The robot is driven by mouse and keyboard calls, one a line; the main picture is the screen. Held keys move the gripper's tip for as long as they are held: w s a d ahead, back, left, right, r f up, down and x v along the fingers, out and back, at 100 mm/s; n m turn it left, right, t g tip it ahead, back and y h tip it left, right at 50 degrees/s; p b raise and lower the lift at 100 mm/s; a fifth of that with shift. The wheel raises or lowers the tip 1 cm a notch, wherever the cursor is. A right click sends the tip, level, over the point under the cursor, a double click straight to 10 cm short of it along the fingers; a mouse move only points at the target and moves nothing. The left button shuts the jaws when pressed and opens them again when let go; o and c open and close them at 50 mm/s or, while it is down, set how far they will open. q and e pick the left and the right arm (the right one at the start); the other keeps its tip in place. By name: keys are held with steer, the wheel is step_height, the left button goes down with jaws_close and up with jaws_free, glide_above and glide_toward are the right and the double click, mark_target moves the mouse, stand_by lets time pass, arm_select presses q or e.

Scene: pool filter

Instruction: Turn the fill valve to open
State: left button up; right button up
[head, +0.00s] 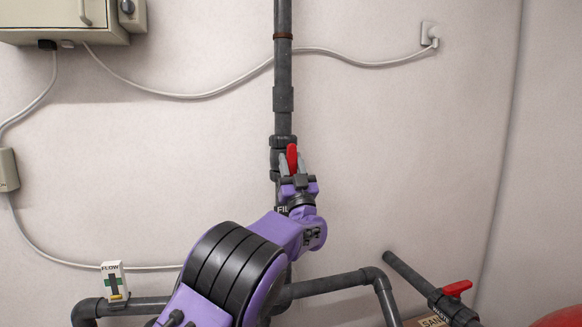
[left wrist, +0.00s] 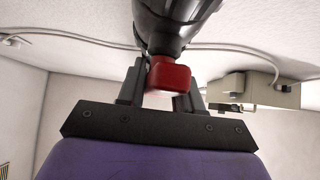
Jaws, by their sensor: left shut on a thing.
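The fill valve (head: 282,143) sits on the vertical dark grey pipe in the middle of the head view. Its red handle (head: 292,157) shows between the fingertips of my left gripper (head: 291,166). In the left wrist view the red handle (left wrist: 169,77) lies between the two dark fingers of my left gripper (left wrist: 161,88), below the black valve body (left wrist: 172,25). The gripper is shut on the handle. A label starting with "FIL" (head: 282,210) is partly hidden behind my purple gripper. My right gripper is not in view.
A second valve with a red handle (head: 457,288) is on a pipe at lower right. A flow meter (head: 114,280) stands on the horizontal pipe at lower left. A beige control box (head: 60,22) hangs at upper left, with grey cables along the wall. A red rounded thing (head: 560,317) shows at bottom right.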

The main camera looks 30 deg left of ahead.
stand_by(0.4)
arm_select(q)
steer(key=o, duration=1)
steer(key=shift+c, duration=0.2)
steer(key=b+v, duration=0.2)
steer(key=v, duration=0.8)
steer(key=shift+d+f, duration=0.2)
steer(key=shift+f, duration=0.05)
